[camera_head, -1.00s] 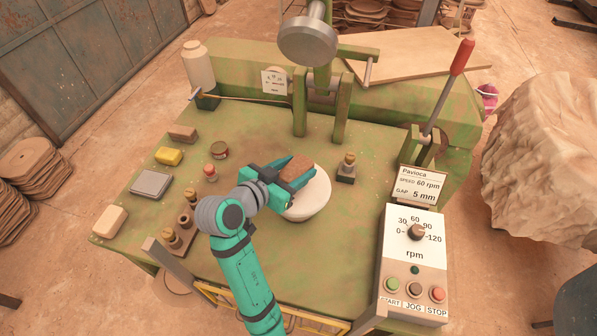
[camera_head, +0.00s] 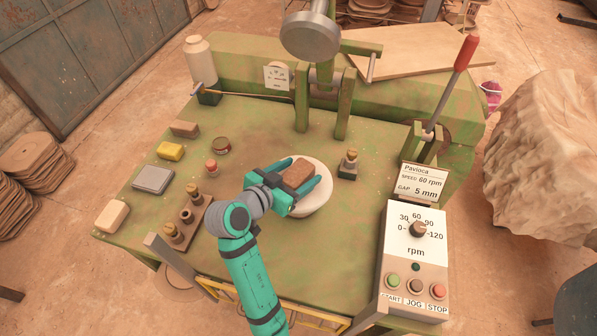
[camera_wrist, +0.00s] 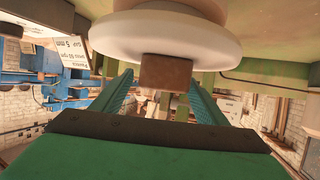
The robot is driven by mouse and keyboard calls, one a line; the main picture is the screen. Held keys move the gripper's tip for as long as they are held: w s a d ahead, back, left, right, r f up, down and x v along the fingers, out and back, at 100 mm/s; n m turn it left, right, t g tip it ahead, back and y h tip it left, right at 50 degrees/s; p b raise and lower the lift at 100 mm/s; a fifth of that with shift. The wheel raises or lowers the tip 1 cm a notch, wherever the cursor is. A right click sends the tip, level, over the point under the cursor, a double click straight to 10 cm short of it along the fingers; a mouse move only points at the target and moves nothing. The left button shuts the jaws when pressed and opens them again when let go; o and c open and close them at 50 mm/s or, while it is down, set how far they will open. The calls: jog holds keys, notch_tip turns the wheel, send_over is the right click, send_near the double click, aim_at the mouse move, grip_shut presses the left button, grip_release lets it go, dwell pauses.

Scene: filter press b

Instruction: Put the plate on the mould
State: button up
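The plate (camera_head: 297,175), a small brown rectangular block, lies on the round white mould (camera_head: 316,203) on the green table. My gripper (camera_head: 304,171) is open, with one teal finger on each side of the plate. In the wrist view the plate (camera_wrist: 166,73) sits between the fingers with a gap on both sides, against the white disc of the mould (camera_wrist: 225,42). The plate's underside is hidden.
A small brass-topped post (camera_head: 349,164) stands just right of the mould. A round metal press head (camera_head: 310,37) hangs behind it. The control box (camera_head: 412,262) is at front right. A rack of brass-topped pieces (camera_head: 187,217) and a red-topped piece (camera_head: 211,167) stand left.

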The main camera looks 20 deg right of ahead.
jog(key=shift+r, duration=0.15)
jog(key=v, duration=1.1)
jog(key=shift+s+a, duration=0.2)
jog(key=shift+a, duration=0.05)
jog(key=shift+a+r, duration=0.1)
